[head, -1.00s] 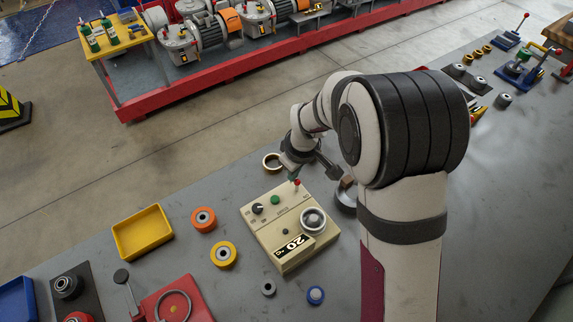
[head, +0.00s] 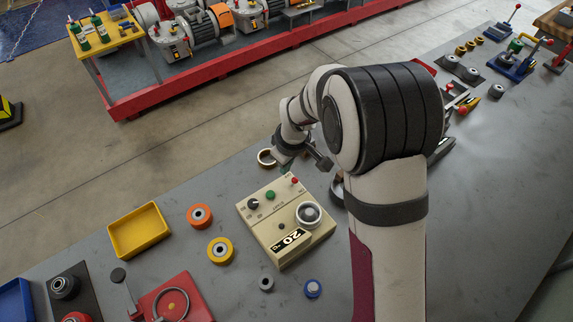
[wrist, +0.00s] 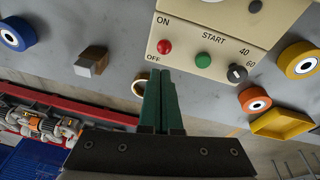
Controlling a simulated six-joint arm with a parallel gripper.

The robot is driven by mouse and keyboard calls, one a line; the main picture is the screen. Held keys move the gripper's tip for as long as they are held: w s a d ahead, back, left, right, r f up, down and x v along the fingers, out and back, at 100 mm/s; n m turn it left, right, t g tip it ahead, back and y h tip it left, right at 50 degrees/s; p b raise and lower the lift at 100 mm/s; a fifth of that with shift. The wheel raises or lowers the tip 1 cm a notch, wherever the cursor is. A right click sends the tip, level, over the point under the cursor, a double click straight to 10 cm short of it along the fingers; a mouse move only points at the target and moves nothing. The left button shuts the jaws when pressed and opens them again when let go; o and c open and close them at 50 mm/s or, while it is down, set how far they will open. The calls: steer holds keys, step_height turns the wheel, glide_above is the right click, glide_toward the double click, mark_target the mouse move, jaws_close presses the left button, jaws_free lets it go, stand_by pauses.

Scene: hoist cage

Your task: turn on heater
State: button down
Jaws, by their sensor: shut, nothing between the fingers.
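In the wrist view, the red tip (wrist: 164,46) is nearer the OFF label than ON; START (wrist: 203,60) and the selector (wrist: 237,73) also show. My gripper (head: 284,170) is at the box's far edge, close to the red switch. Its green fingers (wrist: 161,80) are together and empty, pointing towards the panel's OFF side.
A yellow tray (head: 140,232), an orange ring (head: 199,216) and a yellow ring (head: 221,250) lie left of the box. A brass ring (head: 267,158) lies beyond it.

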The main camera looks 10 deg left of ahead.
steer(key=v, duration=1.1)
steer(key=shift+s+r, duration=0.25)
steer(key=shift+s, duration=0.15)
steer(key=s+d+r+m, duration=0.1)
steer(key=s+d+m, duration=0.3)
steer(key=s, duration=0.4)
steer(key=s+d+m+g, duration=0.1)
steer(key=s+d+m, duration=0.3)
steer(key=s+m, duration=0.3)
steer(key=s+d+r+m+g, duration=0.1)
steer(key=s+d+m, duration=0.3)
steer(key=s, duration=0.6)
steer(key=shift+s+d+r+m, duration=0.2)
steer(key=shift+s+r+m, duration=0.1)
steer(key=shift+m, duration=0.5)
